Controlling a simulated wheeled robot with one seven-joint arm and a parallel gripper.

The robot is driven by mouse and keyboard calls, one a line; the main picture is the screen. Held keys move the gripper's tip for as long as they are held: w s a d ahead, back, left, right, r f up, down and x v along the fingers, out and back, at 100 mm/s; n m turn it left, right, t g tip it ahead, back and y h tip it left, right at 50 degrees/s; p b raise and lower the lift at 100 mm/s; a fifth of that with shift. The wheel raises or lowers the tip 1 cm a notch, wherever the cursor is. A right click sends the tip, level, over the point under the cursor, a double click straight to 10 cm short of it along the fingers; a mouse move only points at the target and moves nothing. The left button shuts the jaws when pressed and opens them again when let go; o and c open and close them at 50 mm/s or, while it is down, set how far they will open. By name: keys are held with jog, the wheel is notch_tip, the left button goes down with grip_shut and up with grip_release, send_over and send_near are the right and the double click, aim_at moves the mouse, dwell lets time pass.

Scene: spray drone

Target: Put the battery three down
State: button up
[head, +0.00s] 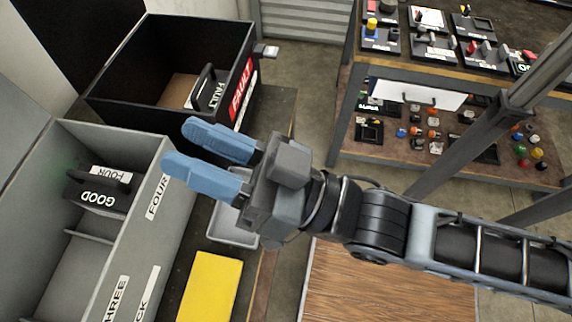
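No battery in view shows a readable THREE. Another dark battery (98,190), marked FOUR and GOOD, sits in the far compartment of the grey rack (180,222). The rack's front carries FOUR and THREE labels; the visible part of the compartment by THREE looks empty. My gripper (180,146) is open, with nothing seen between its blue fingers. It appears above the gap between bin and rack, pointing left.
A yellow block (210,287) and a grey tray (233,222), partly hidden by my gripper, are right of the rack. A shelf unit (440,66) with switches and knobs stands at the back right. A wooden surface (385,285) lies below my arm.

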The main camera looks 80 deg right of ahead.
jog(key=s+d+f+n+g+y, duration=0.1)
jog(key=s+d+f+n+g, duration=0.2)
jog(key=s+f+g, duration=0.4)
jog(key=s+d+f, duration=0.1)
jog(key=s+f, duration=0.3)
jog(key=s, duration=0.1)
jog(key=shift+d+g, duration=0.25)
jog(key=shift+g, duration=0.05)
jog(key=shift+c, duration=0.4)
